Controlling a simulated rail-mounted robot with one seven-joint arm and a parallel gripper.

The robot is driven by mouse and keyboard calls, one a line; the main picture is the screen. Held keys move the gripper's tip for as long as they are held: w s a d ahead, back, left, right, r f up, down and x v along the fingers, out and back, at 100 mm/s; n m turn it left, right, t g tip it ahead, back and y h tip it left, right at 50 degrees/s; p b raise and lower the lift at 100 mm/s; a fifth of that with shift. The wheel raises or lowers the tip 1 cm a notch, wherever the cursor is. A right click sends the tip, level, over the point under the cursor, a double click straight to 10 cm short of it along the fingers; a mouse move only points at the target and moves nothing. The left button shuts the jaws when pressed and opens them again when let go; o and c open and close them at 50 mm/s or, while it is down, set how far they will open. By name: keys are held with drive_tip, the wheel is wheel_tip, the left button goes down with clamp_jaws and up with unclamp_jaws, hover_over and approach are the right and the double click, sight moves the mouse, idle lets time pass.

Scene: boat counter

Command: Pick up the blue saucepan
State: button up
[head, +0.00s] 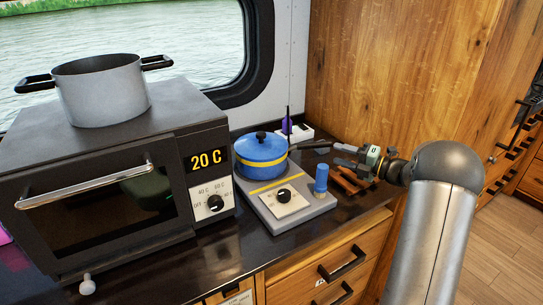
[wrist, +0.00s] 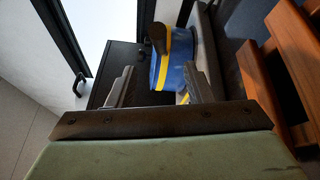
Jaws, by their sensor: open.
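The blue saucepan (head: 262,152) has a yellow band and a blue lid with a dark knob. It stands upright on a small grey hot plate (head: 318,207) on the counter. Its dark handle (head: 313,144) points right, towards my gripper (head: 343,156). My gripper is open and empty, to the right of the pan. In the wrist view, the saucepan (wrist: 178,65) shows beyond the two fingers of my gripper (wrist: 160,80). The handle's end (wrist: 158,38) points at the camera, just above the fingertips in the picture. I see no contact between fingers and handle.
A black oven (head: 110,180) with a grey pot (head: 103,90) on top stands left of the pan. A blue cylinder (head: 321,178) stands at the hot plate's right corner. Brown wooden pieces (head: 352,181) lie below my gripper. A wooden wall (head: 400,70) rises behind.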

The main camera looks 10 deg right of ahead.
sight(313, 148)
drive_tip(key=x, duration=0.5)
drive_tip(key=shift+w+a+p, duration=0.1)
drive_tip(key=shift+a+p, duration=0.05)
drive_tip(key=shift+p, duration=0.2)
drive_tip(key=shift+p+x, duration=0.65)
drive_tip(key=shift+x, duration=2)
drive_tip(key=shift+a+f, duration=0.1)
drive_tip(key=shift+a, duration=0.05)
drive_tip(key=shift+c, duration=0.4)
clamp_jaws()
